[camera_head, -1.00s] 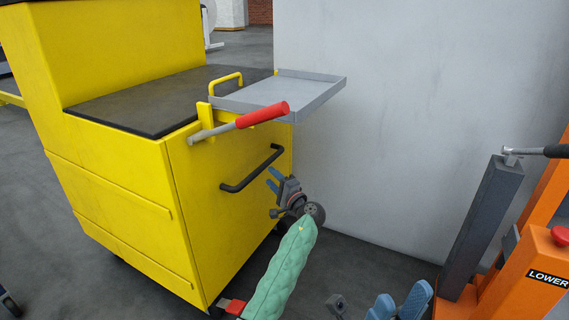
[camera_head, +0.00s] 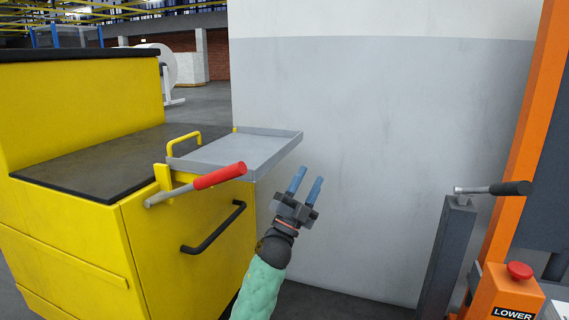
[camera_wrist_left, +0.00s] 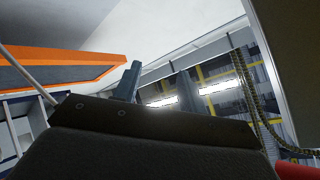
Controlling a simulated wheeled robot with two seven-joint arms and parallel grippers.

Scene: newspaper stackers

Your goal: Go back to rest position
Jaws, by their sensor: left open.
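My left gripper (camera_head: 305,190) is raised in the head view, its two blue fingers apart and pointing up, with nothing between them. Its arm, in a green sleeve, comes up from the bottom of the picture. The gripper stands to the right of and below the grey tray, in front of the grey wall. In the left wrist view one dark finger (camera_wrist_left: 128,82) shows against the ceiling, with nothing held. My right gripper is not in the head view.
A yellow cart (camera_head: 180,245) with a red-handled lever (camera_head: 220,176), grey tray (camera_head: 235,152) and black handle (camera_head: 215,228) is at left. An orange machine (camera_head: 505,292) with a red button (camera_head: 519,270) and a black-gripped lever (camera_head: 495,189) is at right. A grey wall (camera_head: 380,130) stands behind.

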